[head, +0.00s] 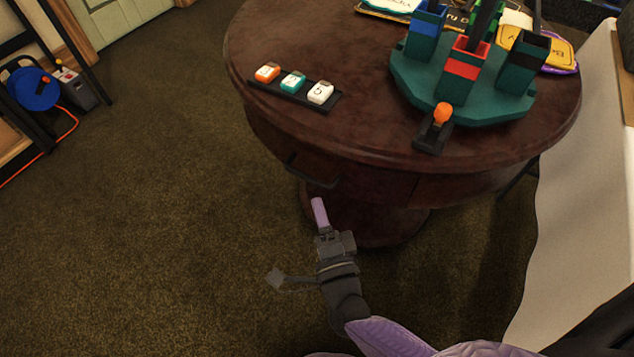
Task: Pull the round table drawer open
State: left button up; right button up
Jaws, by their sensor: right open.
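The round table (300,40) is dark reddish-brown wood on a thick pedestal. Its drawer (365,182) is set in the curved apron below the top and looks shut, its front flush with the apron. A dark bar handle (312,173) sits on the left part of the drawer front. My right gripper (320,205) is just below the handle in the picture, open and empty, with its purple finger pointing up toward it. Only one finger shows clearly. A small gap shows between fingertip and handle; the depth between them is hard to judge. My left gripper is out of view.
On the tabletop are a black strip with three numbered blocks (293,84), a green holder with coloured cups (412,77) and an orange-knobbed lever (440,120). A white-covered surface (575,190) stands close at the right. Open carpet (170,220) lies left.

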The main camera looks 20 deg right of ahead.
aim_at(309, 176)
jog(key=w, duration=0.2)
jog(key=w+b, duration=0.1)
jog(key=w, duration=0.4)
jog(key=shift+w+d+r+b, duration=0.1)
jog(key=shift+d+r+b, duration=0.2)
jog(key=shift+d+b, duration=0.05)
jog(key=shift+w+r, duration=0.15)
jog(key=shift+w, duration=0.15)
grip_shut()
dwell(0.6)
